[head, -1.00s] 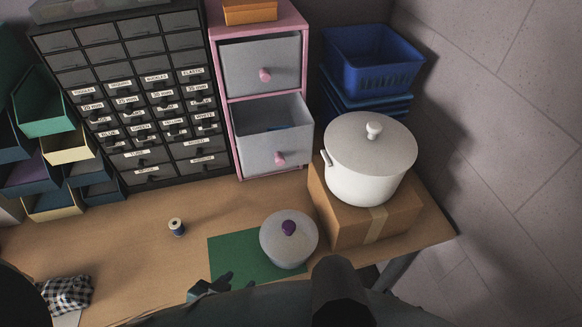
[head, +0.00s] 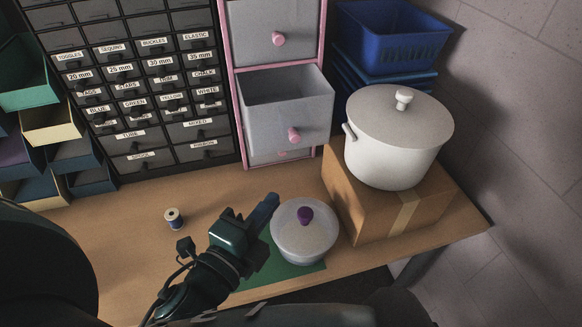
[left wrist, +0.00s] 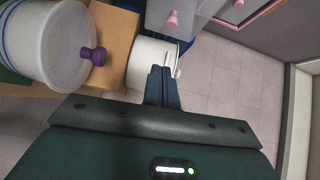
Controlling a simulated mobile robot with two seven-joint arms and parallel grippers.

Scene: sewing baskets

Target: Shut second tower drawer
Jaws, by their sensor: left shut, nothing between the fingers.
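The pink-framed tower (head: 323,40) stands at the back centre with grey drawers. Its second drawer (head: 288,102) is pulled out, so its inside shows; its pink knob (head: 294,134) faces me. The drawer above (head: 272,22) looks closed. My left gripper (head: 272,201) is shut and empty, above the table just left of the small lidded pot, below and in front of the open drawer and apart from it. In the left wrist view its fingers (left wrist: 163,78) are together, with drawer fronts and pink knobs at the top. My right gripper is not in view.
A small pot (head: 302,240) with a purple knob stands on a green mat (head: 285,270). A large white pot (head: 390,160) sits on a cardboard box (head: 375,210) right of the tower. Blue baskets (head: 390,40) are behind. A thread spool (head: 173,218) stands left.

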